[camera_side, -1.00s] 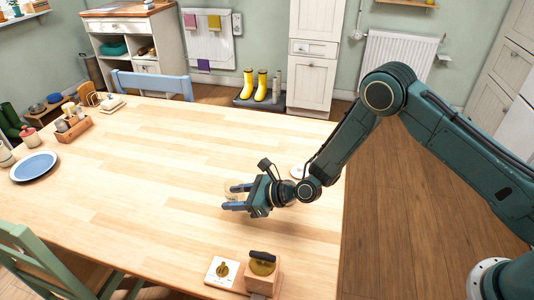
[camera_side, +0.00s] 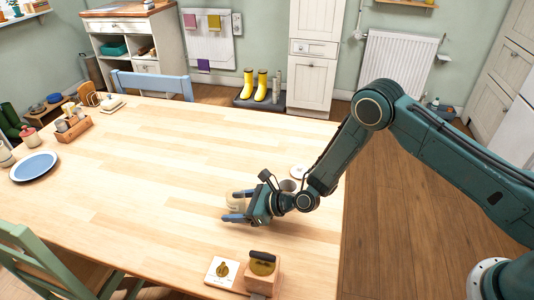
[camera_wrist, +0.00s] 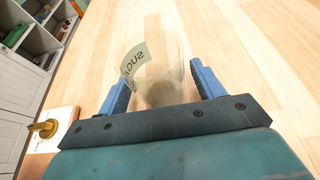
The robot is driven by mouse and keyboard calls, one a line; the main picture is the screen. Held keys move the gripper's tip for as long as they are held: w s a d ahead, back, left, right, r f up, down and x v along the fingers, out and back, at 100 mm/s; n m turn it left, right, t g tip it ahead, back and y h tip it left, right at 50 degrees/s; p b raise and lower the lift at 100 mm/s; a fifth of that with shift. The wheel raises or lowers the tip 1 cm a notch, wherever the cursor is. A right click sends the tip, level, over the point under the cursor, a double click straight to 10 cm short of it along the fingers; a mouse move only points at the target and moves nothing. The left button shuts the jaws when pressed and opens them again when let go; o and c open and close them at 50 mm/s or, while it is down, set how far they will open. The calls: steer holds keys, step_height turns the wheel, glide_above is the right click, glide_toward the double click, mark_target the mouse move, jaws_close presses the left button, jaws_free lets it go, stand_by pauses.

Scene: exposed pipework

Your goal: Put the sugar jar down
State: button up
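The sugar jar is a clear glass jar with a pale lettered label and some grainy contents at one end. In the wrist view the sugar jar (camera_wrist: 160,75) lies between the two blue fingers of my gripper (camera_wrist: 160,88). In the side view the jar (camera_side: 235,203) shows between the fingertips of my gripper (camera_side: 238,206), low over the light wooden table (camera_side: 150,180). My gripper appears shut on the jar. Whether its base touches the tabletop cannot be told. Part of the jar is hidden by the fingers.
A white panel with a brass knob (camera_side: 222,270) and a wooden block with a dark handle (camera_side: 262,264) stand at the front edge. A grey cup (camera_side: 288,185) and white disc (camera_side: 298,171) are behind my wrist. The table's middle and left are clear up to a blue plate (camera_side: 34,166).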

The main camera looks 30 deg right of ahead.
steer(key=shift+r, duration=0.15)
steer(key=shift+v, duration=6)
steer(key=shift+r, duration=0.1)
steer(key=s+d+r+n+g+h, duration=0.1)
steer(key=s+d+r+n+g, duration=0.2)
steer(key=r+n, duration=0.65)
steer(key=s+d+r+n+g+h, duration=0.15)
steer(key=s+r+n, duration=0.25)
steer(key=r+n, duration=0.6)
steer(key=s+d+r+n+h, duration=0.3)
steer(key=s+d+r, duration=0.2)
steer(key=s+d, duration=0.3)
steer(key=s+d+r+n+h, duration=0.4)
steer(key=s+d, duration=0.4)
steer(key=s, duration=0.6)
steer(key=shift+v, duration=0.9)
